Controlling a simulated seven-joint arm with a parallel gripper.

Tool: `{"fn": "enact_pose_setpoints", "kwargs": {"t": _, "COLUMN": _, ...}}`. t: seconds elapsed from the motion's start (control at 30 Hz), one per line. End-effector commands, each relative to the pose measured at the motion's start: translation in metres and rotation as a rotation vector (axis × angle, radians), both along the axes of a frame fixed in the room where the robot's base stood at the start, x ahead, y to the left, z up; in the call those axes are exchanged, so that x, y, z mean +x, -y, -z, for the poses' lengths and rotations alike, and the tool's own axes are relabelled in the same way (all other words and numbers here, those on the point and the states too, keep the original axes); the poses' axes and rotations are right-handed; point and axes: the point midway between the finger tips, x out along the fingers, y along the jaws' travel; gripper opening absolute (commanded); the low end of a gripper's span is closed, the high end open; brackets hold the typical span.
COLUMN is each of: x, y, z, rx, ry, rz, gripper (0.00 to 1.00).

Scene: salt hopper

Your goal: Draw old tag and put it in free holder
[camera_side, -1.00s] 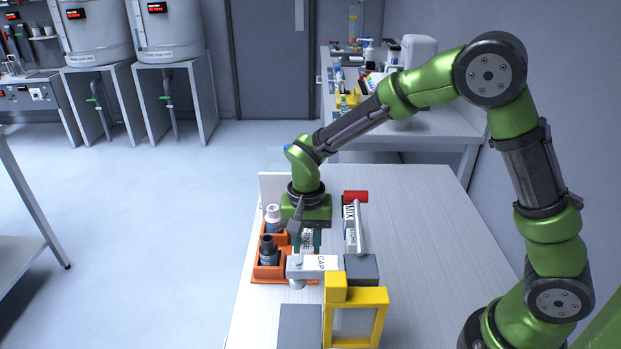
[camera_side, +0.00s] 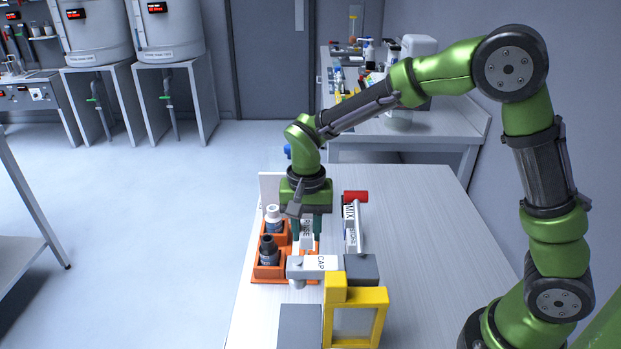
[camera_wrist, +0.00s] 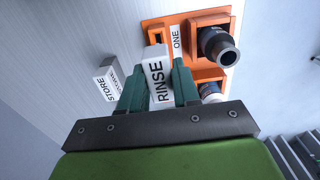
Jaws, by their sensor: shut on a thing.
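My gripper (camera_side: 306,232) is shut on a white tag marked RINSE (camera_side: 306,226). In the wrist view the teal fingers of my gripper (camera_wrist: 158,88) press the RINSE tag (camera_wrist: 157,75) from both sides. The tag stands in front of the orange rack (camera_wrist: 228,20), beside its ONE label (camera_wrist: 176,42). A small slot (camera_wrist: 155,36) in the rack shows just beyond the tag's top end. In the side view the orange rack (camera_side: 257,277) is partly hidden by bottles and my gripper; whether the tag's lower end is clear of it cannot be told.
A dark-capped bottle (camera_side: 268,250) and a white-capped bottle (camera_side: 273,218) stand in the rack. To the right is a holder marked MIX and STORE (camera_side: 352,228) with a red end. Nearer are a piece marked CAP (camera_side: 320,263) and a yellow frame (camera_side: 380,318). The table's right side is clear.

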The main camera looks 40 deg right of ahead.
Motion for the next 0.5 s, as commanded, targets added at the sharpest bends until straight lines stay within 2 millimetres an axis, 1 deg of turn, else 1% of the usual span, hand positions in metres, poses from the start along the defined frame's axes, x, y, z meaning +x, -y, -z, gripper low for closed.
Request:
{"fn": "enact_pose_setpoints", "kwargs": {"t": 0.23, "x": 0.0, "y": 0.0, "z": 0.0, "rx": 0.0, "ry": 0.0, "rz": 0.001, "gripper": 0.0}}
{"fn": "enact_pose_setpoints", "kwargs": {"t": 0.33, "x": 0.001, "y": 0.006, "z": 0.001, "rx": -0.001, "ry": -0.002, "rz": 0.014, "gripper": 0.0}}
{"fn": "enact_pose_setpoints", "kwargs": {"t": 0.43, "x": 0.007, "y": 0.023, "z": 0.004, "rx": -0.003, "ry": -0.006, "rz": 0.057, "gripper": 0.0}}
{"fn": "enact_pose_setpoints", "kwargs": {"t": 0.47, "x": 0.01, "y": 0.03, "z": 0.005, "rx": -0.004, "ry": -0.006, "rz": 0.075, "gripper": 0.0}}
{"fn": "enact_pose_setpoints", "kwargs": {"t": 0.5, "x": 0.017, "y": 0.043, "z": 0.005, "rx": -0.006, "ry": -0.003, "rz": 0.105, "gripper": 0.0}}
